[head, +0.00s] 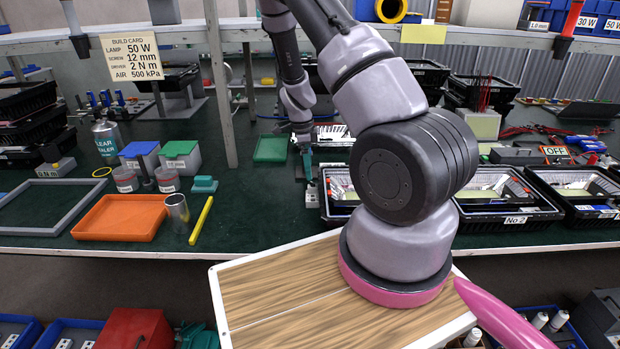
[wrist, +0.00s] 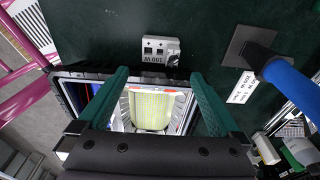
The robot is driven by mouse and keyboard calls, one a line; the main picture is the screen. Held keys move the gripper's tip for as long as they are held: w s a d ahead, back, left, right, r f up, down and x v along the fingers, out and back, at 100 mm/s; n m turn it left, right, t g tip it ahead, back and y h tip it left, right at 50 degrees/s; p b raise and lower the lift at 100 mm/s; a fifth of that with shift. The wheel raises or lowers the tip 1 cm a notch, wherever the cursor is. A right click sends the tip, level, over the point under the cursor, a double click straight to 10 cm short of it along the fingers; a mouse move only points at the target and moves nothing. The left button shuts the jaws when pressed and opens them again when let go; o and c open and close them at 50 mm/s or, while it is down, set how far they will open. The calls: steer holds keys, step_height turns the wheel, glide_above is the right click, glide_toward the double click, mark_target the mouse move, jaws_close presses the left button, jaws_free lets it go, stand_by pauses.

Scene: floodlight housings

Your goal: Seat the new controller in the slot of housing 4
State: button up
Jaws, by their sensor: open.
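A small white controller block (wrist: 160,50) marked "100 W" lies on the dark green bench top, just beyond my fingertips in the wrist view. In the head view a pale block (head: 311,196) shows under my gripper (head: 308,172). My gripper is open and empty, with its two teal fingers (wrist: 160,76) apart and pointing towards the block. A black-framed floodlight housing (wrist: 66,92) with a bright reflector and yellowish panel lies below the fingers; it also shows beside my arm in the head view (head: 328,205). I cannot read its number, so I cannot tell which is housing 4.
A housing marked No 2 (head: 516,221) stands right of my arm. A blue-handled tool on a dark plate (wrist: 244,47) stands right of the block. An orange tray (head: 120,218), a metal cup (head: 177,212) and a yellow stick (head: 201,221) lie on the left.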

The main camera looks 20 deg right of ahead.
steer(key=shift+r, duration=0.55)
